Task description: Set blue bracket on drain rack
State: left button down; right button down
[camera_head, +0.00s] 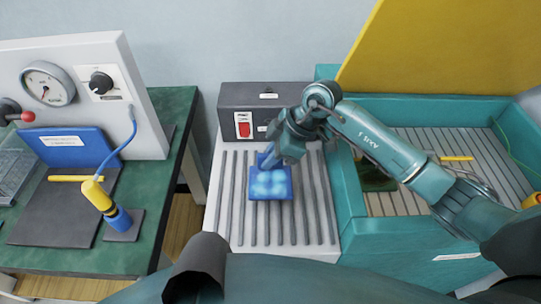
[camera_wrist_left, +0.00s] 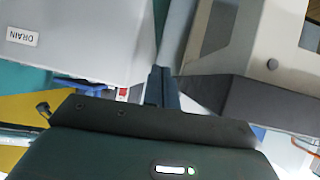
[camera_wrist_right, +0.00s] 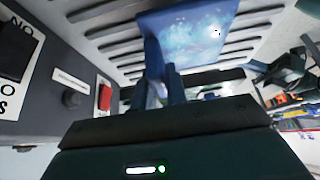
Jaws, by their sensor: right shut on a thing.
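The blue bracket (camera_head: 272,188), a flat plate with an upright flange and pale wet-looking patches, is over the grey ribbed drain rack (camera_head: 232,235) in the head view. It appears to lie on the ribs, though contact is not clear. My right gripper (camera_head: 272,160) is shut on its flange. The right wrist view shows the bracket (camera_wrist_right: 195,40) beyond the fingers (camera_wrist_right: 165,95), with the rack's slots around it. My left gripper (camera_wrist_left: 162,85) has its fingers together and looks empty. The left wrist view shows a DRAIN label on a grey side.
A dark box with a red switch (camera_head: 244,125) stands behind the rack. The teal tank (camera_head: 352,225) with a slatted floor and raised yellow lid (camera_head: 440,50) is on the right. A green bench (camera_head: 180,120) with gauge panel (camera_head: 130,70) and blue-yellow tool (camera_head: 98,196) is on the left.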

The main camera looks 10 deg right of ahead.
jog(key=shift+f, duration=0.25)
dwell(0.7)
jog(key=shift+p, duration=0.35)
dwell(0.5)
jog(key=shift+f, duration=0.75)
jog(key=c, duration=1.4)
grip_release()
jog(key=shift+o, duration=0.4)
jog(key=shift+f, duration=0.1)
